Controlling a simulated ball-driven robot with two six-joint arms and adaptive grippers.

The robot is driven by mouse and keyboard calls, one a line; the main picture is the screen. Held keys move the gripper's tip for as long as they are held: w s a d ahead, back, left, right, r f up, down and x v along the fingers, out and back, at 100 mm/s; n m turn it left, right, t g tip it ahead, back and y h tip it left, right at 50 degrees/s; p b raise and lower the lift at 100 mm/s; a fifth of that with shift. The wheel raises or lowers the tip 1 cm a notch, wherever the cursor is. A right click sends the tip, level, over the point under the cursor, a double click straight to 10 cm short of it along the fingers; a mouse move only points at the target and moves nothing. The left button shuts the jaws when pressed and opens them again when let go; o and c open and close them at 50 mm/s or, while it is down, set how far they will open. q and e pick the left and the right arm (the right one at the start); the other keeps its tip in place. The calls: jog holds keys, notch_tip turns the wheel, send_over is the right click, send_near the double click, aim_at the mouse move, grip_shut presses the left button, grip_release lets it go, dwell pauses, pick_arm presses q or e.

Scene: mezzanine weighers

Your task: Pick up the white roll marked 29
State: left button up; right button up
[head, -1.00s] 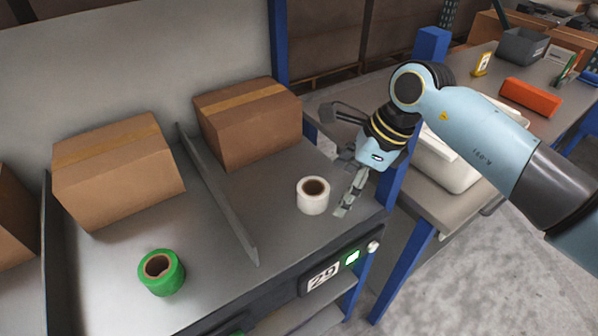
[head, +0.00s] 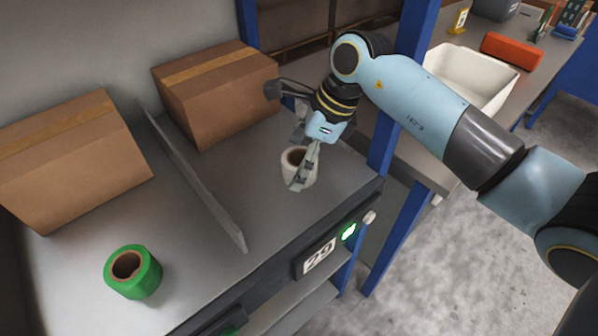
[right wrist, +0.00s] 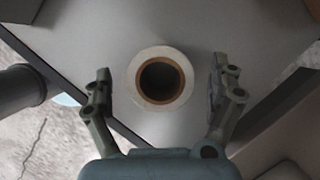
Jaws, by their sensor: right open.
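The white roll (head: 290,163) stands upright on the grey shelf, in the bay whose front edge bears the label 29 (head: 319,256). My right gripper (head: 299,165) is at the roll in the head view, one finger crossing in front of it. In the right wrist view, the white roll (right wrist: 160,79) lies between the two open fingers of my right gripper (right wrist: 162,88), with a gap on each side. The roll's brown core opening faces the camera. My left gripper is not in view.
A thin upright divider (head: 190,175) separates this bay from the one with a green roll (head: 133,272). A cardboard box (head: 215,95) stands behind the white roll, another (head: 75,160) at left. A blue post (head: 398,95) rises right of the shelf. A white bin (head: 470,78) stands beyond.

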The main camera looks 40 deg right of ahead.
jog(key=shift+f, duration=0.1)
jog(key=shift+c, duration=0.3)
jog(key=c, duration=1.3)
